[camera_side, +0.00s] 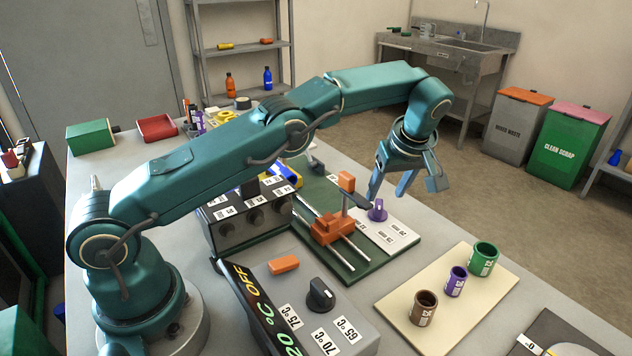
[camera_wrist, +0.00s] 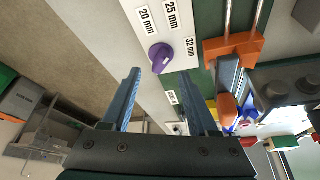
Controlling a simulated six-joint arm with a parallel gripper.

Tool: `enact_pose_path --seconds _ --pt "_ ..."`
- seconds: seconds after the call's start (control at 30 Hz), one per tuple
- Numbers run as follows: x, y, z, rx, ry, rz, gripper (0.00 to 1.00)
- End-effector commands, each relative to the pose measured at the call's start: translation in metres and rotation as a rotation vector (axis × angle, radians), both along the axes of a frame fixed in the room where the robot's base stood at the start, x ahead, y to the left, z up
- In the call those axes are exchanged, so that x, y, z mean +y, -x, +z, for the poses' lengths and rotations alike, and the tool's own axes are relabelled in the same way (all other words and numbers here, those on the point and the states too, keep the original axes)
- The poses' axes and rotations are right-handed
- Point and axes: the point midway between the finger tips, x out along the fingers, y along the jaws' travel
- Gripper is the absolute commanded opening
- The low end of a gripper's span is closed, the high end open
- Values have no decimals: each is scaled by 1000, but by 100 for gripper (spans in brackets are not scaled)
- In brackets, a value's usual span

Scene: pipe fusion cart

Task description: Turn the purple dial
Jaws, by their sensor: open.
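The purple dial (camera_side: 378,210) sits on a white labelled strip of the green fixture, to the right of the orange clamp. In the wrist view the purple dial (camera_wrist: 160,56) shows beyond the fingertips, between the two fingers and nearer the left one, with labels 20 mm, 25 mm and 32 mm around it. My gripper (camera_side: 390,195) is open and empty, pointing down just above and beside the dial. In the wrist view my gripper (camera_wrist: 163,88) has its blue fingers spread apart. I see no contact with the dial.
The orange clamp (camera_side: 333,228) on two rails stands close to the dial. A cream board (camera_side: 400,300) with brown, purple and green pipe pieces lies to the right. A black dial (camera_side: 320,294) is on the grey heater box in front. Floor is open beyond the table edge.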

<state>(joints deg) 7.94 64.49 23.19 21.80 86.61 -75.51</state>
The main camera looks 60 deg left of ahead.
Motion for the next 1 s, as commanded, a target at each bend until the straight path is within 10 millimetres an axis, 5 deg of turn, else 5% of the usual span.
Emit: enact_pose_path --seconds 0.33,0.7,0.87,1.0 --pt "15 -5 -37 3 0 0 60" --pt "17 -7 -43 -1 0 0 60" --pt "17 -7 -43 0 1 0 0" --pt "17 -7 -43 -3 1 -1 0"
